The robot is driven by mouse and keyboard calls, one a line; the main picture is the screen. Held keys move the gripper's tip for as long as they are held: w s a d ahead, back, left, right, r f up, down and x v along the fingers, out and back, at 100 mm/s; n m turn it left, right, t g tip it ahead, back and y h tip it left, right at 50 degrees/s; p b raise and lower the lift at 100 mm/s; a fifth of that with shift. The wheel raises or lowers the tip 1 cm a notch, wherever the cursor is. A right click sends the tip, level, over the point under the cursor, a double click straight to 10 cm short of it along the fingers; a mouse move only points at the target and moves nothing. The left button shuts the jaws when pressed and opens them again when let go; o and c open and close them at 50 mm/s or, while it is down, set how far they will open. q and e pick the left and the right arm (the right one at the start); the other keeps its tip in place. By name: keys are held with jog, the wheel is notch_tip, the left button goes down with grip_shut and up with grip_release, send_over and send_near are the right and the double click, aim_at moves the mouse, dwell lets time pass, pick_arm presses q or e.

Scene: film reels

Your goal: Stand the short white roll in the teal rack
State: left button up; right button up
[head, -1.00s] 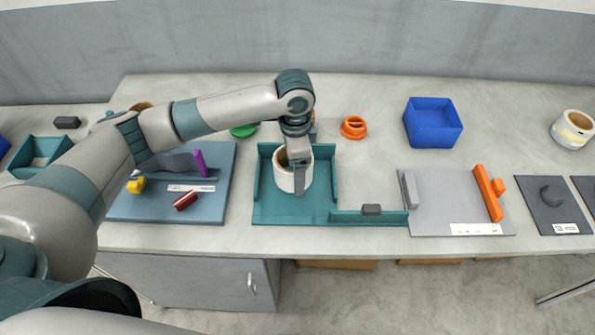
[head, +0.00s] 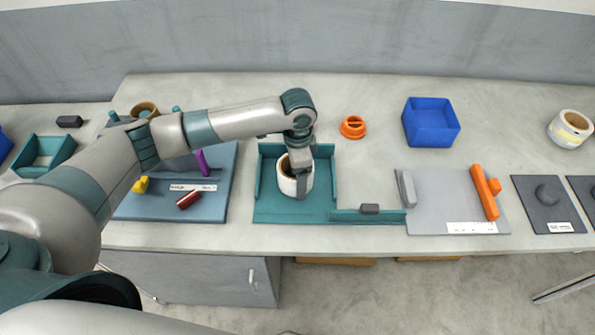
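The short white roll (head: 287,184) stands upright inside the teal rack (head: 262,205), near its middle. Its brown core shows at the top. My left gripper (head: 301,180) is over the right side of the roll, pointing down, with a finger against its outer wall. The other finger is hidden, seemingly within the core, so I cannot tell how tightly it grips. My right gripper is not in view.
A low teal strip with a dark block (head: 369,209) extends right from the rack. A grey board (head: 440,190) with an orange bar, a blue bin (head: 431,122) and an orange ring (head: 353,127) lie right. A blue-grey board (head: 215,205) lies left.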

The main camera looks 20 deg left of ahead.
pick_arm(q)
jog(key=shift+f, duration=0.1)
jog(key=o, duration=1.2)
jog(key=shift+r+b, duration=1.9)
jog(key=shift+r, duration=4.2)
